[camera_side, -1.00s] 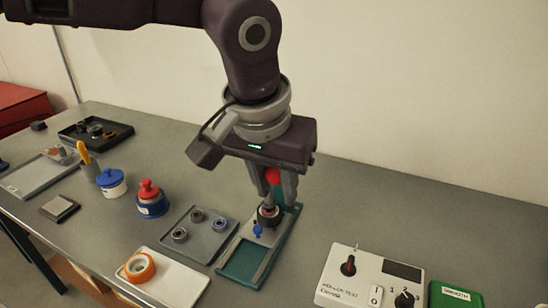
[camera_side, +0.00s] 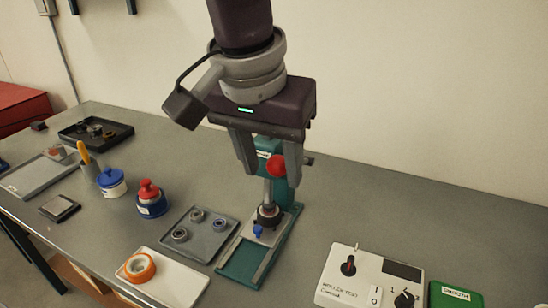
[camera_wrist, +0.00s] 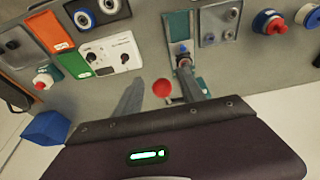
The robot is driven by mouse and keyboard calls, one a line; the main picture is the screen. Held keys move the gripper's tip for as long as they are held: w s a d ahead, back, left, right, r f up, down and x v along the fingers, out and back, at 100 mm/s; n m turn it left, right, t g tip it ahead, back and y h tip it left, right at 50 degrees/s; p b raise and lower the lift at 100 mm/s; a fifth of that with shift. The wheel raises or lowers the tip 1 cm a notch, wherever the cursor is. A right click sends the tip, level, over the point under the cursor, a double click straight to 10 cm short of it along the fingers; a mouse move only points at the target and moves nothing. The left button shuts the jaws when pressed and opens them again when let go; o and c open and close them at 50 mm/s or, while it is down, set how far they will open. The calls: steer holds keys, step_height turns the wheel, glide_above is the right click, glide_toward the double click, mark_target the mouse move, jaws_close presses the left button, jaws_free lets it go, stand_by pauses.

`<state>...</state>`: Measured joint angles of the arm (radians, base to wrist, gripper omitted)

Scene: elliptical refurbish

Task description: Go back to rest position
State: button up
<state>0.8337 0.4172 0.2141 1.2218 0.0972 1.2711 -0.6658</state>
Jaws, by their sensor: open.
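My gripper (camera_side: 268,168) is open and raised over the teal press (camera_side: 284,193), with its fingers spread to either side of the press's upper part and red knob (camera_side: 276,165). Nothing is seen held between the fingers. In the wrist view my gripper (camera_wrist: 166,90) shows both fingers apart, with the red knob (camera_wrist: 162,88) between them in the picture. A dark round part (camera_side: 268,214) sits on the press base under the ram. A small blue knob (camera_side: 258,231) is beside it.
Left of the press is a grey tray (camera_side: 207,252) with several rings. A white tray (camera_side: 182,283) holds an orange roller. A roller test control box (camera_side: 345,292) and a green SMOOTH plate (camera_side: 455,295) lie right. Blue and red-capped containers (camera_side: 152,208) stand left.

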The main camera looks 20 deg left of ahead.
steer(key=shift+v, duration=0.95)
steer(key=s+a+r+h, duration=0.1)
steer(key=s+a+r, duration=0.1)
steer(key=s+a, duration=0.35)
steer(key=s+a+r+h, duration=0.1)
steer(key=s+a, duration=0.1)
steer(key=a, duration=0.6)
steer(key=s+a+f+t+y, duration=0.2)
steer(key=s+a+f, duration=0.6)
steer(key=s+a, duration=0.3)
steer(key=shift+s+a+f, duration=0.2)
steer(key=shift+s+a, duration=0.15)
steer(key=shift+s, duration=0.3)
